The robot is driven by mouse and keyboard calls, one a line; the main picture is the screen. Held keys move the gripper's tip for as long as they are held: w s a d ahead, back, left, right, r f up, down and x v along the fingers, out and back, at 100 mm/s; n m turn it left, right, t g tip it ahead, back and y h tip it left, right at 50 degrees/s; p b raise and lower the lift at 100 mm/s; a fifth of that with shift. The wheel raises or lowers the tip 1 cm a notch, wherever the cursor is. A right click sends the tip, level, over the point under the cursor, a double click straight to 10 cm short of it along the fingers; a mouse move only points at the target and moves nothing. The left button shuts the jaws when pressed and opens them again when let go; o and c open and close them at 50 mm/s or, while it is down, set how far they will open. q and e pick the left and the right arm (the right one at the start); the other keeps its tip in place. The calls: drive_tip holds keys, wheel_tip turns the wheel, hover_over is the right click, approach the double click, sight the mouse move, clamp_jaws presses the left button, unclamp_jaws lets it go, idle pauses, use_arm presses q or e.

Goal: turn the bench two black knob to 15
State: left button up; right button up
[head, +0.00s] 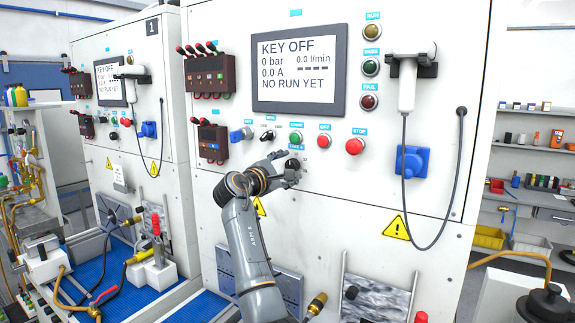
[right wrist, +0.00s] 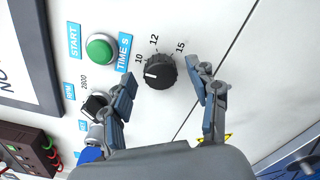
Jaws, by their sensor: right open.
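The black TIME S knob (right wrist: 160,71) is on the white panel in the right wrist view, with the numbers 10, 12 and 15 around it. Its white pointer mark points left in that view, nearest the 10 side. My right gripper (right wrist: 163,80) is open, with one finger on each side of the knob and gaps showing between fingers and knob. In the head view my right gripper (head: 290,166) is at the second bench's panel (head: 330,195), below the screen, and largely covers that knob. My left gripper is not in view.
Beside the knob are the green START button (right wrist: 101,48) and another black knob (right wrist: 95,105) marked 2800, close to the left finger. The red STOP button (head: 355,146), a scanner-like white handset (head: 407,85) and its hanging cable are to the right. Bench 1 (head: 90,130) stands left.

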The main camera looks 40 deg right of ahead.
drive_tip(key=shift+d+f, duration=0.1)
drive_tip(key=c, duration=1.2)
drive_tip(key=m+b, duration=0.3)
drive_tip(key=shift+f+m, duration=0.2)
drive_tip(key=shift+m, duration=0.1)
drive_tip(key=m+b, duration=0.2)
drive_tip(key=shift+m, duration=0.4)
use_arm(q)
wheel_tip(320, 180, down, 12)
drive_tip(key=b, duration=0.6)
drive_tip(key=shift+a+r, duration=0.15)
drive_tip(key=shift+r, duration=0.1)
use_arm(e)
drive_tip(key=shift+w+f+m, duration=0.1)
drive_tip(key=shift+f+m, duration=0.05)
drive_tip(key=shift+m, duration=8.55)
